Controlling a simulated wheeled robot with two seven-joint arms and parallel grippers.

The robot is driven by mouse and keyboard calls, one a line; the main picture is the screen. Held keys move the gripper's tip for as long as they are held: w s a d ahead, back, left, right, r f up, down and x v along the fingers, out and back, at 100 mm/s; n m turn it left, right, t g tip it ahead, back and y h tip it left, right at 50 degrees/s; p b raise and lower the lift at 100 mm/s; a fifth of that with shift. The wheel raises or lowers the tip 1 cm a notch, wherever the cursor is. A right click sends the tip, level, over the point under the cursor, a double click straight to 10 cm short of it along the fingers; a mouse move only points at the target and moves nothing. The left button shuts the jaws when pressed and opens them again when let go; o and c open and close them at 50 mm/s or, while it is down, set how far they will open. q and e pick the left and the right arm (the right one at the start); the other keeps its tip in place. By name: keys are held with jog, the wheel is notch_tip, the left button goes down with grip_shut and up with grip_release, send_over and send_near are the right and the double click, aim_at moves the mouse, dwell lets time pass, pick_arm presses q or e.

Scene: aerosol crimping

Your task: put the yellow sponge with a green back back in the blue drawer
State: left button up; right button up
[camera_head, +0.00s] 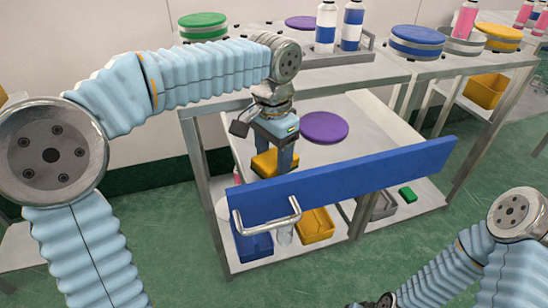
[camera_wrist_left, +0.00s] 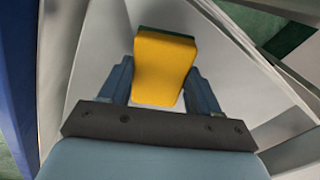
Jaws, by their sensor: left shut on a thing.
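The yellow sponge with a green back (camera_wrist_left: 165,68) is gripped between the two fingers of my left gripper (camera_wrist_left: 160,85). In the head view its yellow side (camera_head: 264,162) shows by the fingers of my left gripper (camera_head: 274,150), which points down. The blue drawer (camera_head: 350,171) is pulled out, its long blue front towards me with a metal handle at the left. The gripper and sponge are over the left part of its pale inside, behind the front. I cannot tell whether the sponge touches the drawer floor. My right gripper is not in view; only its arm shows at lower right.
A purple disc (camera_head: 324,127) lies behind the drawer front, right of the gripper. The worktop above bears a green disc (camera_head: 203,25), bottles and a blue disc (camera_head: 417,39). The lower shelf holds a yellow bin (camera_head: 316,226), a blue bin (camera_head: 250,245) and a green block (camera_head: 408,194).

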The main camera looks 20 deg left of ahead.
aim_at(274, 158)
pick_arm(q)
jog(key=o, duration=1.2)
jog(key=shift+f, duration=0.1)
notch_tip(274, 158, up, 12)
jog(key=p, duration=0.2)
